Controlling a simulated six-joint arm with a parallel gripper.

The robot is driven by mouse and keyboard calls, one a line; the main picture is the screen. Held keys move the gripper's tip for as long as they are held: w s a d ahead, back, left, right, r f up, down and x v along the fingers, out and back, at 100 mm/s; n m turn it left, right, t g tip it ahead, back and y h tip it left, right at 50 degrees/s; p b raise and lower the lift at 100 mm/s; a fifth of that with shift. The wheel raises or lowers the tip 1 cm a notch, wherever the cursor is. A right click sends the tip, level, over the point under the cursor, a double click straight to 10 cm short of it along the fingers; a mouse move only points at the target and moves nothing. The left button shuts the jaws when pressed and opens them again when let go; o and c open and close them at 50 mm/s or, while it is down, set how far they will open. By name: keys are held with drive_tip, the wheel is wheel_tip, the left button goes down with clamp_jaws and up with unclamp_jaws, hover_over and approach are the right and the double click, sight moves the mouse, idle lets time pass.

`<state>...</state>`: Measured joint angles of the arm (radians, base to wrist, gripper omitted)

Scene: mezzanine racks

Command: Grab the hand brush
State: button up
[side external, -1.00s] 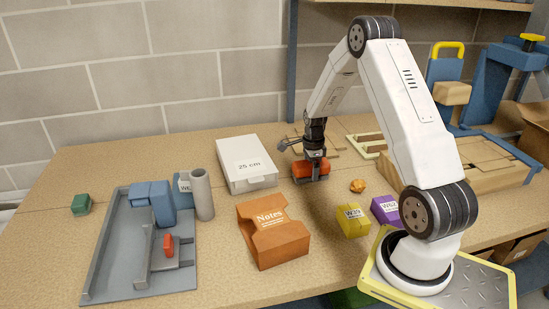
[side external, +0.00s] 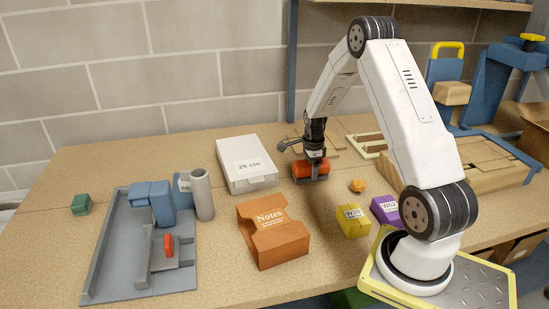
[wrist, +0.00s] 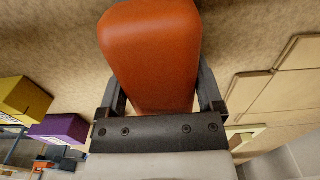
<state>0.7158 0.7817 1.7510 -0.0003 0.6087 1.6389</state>
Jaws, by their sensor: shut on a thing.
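The hand brush (side external: 305,170) shows as an orange-red block at my gripper, beside the white box on the table. In the wrist view the orange body of the brush (wrist: 152,55) fills the space between the two dark fingers. My gripper (side external: 312,168) is shut on it, and in the wrist view my gripper (wrist: 160,95) has one finger on each side. The bristles cannot be made out. Whether the brush touches the table is hard to tell.
A white box marked 25 cm (side external: 247,164) stands just left of my gripper. An orange Notes box (side external: 273,236) is in front, with a yellow block (side external: 352,221) and a purple block (side external: 385,210) to the right. A grey fixture (side external: 110,265) lies at left.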

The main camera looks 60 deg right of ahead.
drive_tip(key=shift+r, duration=0.75)
drive_tip(key=s+a+r, duration=0.1)
drive_tip(key=r, duration=0.1)
drive_tip(key=s+r, duration=0.1)
drive_tip(key=r, duration=0.2)
drive_tip(key=s+a+r, duration=0.1)
drive_tip(key=s+r, duration=0.1)
drive_tip(key=shift+s+a+r, duration=0.1)
drive_tip(key=shift+a+r, duration=0.2)
drive_tip(key=shift+a, duration=0.05)
drive_tip(key=shift+s+a+r, duration=0.65)
drive_tip(key=shift+s+a, duration=0.2)
drive_tip(key=shift+s, duration=0.4)
drive_tip(key=shift+s+a+r, duration=0.65)
drive_tip(key=shift+s+a, duration=0.15)
drive_tip(key=shift+s, duration=0.45)
drive_tip(key=shift+s+a+r, duration=0.65)
drive_tip(key=shift+s+a, duration=0.2)
drive_tip(key=shift+s, duration=0.4)
